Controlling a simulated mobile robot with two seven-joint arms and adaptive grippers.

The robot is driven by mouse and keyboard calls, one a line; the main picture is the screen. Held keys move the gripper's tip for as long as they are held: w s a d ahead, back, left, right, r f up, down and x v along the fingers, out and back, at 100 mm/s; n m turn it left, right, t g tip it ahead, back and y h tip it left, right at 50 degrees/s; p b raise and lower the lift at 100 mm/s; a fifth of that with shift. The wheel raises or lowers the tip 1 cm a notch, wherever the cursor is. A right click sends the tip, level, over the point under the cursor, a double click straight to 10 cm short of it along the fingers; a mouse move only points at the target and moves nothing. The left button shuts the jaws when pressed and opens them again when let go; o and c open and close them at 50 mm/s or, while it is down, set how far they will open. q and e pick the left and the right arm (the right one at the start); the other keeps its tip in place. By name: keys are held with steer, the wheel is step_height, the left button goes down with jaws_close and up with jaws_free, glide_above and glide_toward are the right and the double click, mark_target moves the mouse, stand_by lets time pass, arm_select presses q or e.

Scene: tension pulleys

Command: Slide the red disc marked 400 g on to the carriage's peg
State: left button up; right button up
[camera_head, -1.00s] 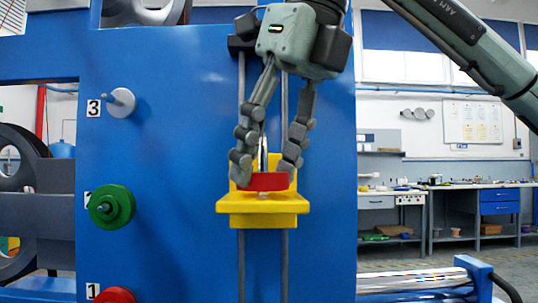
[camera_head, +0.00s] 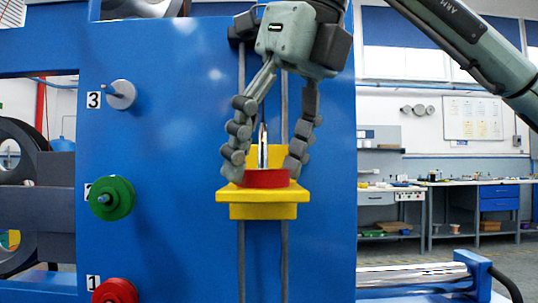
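The red disc (camera_head: 266,179) lies flat on the yellow carriage (camera_head: 263,197), around the foot of its upright silver peg (camera_head: 263,150). The peg stands up above the disc. No 400 g marking can be read. My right gripper (camera_head: 264,172) points down over the carriage, with one finger on each side of the disc. Its fingers are spread and look slightly apart from the disc's sides, though the right fingertip is very close to it. My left gripper is not in view.
The carriage sits on two vertical grey rods (camera_head: 285,255) before a blue panel (camera_head: 180,200). On the panel's left are an empty peg 3 (camera_head: 122,94), a green disc (camera_head: 112,198) at 2 and another red disc (camera_head: 116,292) at 1. Workbenches stand behind at right.

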steer(key=shift+r, duration=0.1)
steer(key=v, duration=1.2)
stand_by(0.4)
